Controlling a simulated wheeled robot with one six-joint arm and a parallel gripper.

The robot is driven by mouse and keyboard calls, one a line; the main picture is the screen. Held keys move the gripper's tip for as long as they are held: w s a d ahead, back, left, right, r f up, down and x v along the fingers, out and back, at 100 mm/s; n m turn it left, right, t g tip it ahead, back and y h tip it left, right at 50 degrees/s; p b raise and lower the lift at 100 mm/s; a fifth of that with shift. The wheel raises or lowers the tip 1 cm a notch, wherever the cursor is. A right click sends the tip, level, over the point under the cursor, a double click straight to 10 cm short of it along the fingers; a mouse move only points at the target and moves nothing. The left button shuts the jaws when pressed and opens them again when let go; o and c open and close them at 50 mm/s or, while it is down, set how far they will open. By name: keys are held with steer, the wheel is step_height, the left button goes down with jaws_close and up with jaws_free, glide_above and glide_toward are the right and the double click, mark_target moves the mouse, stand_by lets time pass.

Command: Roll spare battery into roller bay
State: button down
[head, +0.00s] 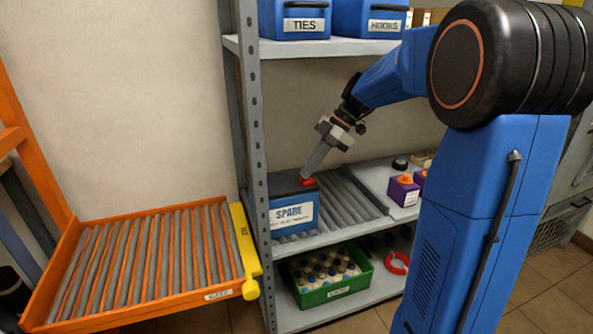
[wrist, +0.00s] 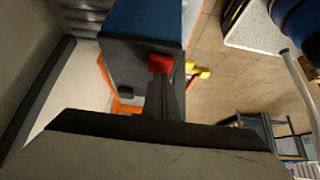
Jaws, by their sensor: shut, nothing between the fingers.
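The spare battery (head: 291,213) is a blue box with a dark top, a white SPARE label and a red cap (head: 307,182). It stands upright at the left end of the shelf's grey roller bay (head: 350,195). It also shows in the wrist view (wrist: 142,60). My gripper (head: 309,174) reaches down from the upper right, shut and empty, its tips at the red cap by the battery's right edge. In the wrist view the shut fingers (wrist: 165,95) sit just below the red cap. I cannot tell whether they touch it.
An orange cart with a bed of grey rollers (head: 145,255) stands left of the shelf, a yellow bar (head: 244,250) along its right edge. A shelf post (head: 253,130) rises beside the battery. Purple boxes (head: 403,190) sit to the right. A green crate (head: 326,275) is below.

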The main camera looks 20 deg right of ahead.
steer(key=d, duration=2.2)
steer(key=shift+s+f, duration=0.15)
steer(key=shift+f, duration=0.3)
steer(key=shift+r, duration=0.75)
steer(key=shift+w+a, duration=0.1)
steer(key=shift+w, duration=0.1)
steer(key=d, duration=1.2)
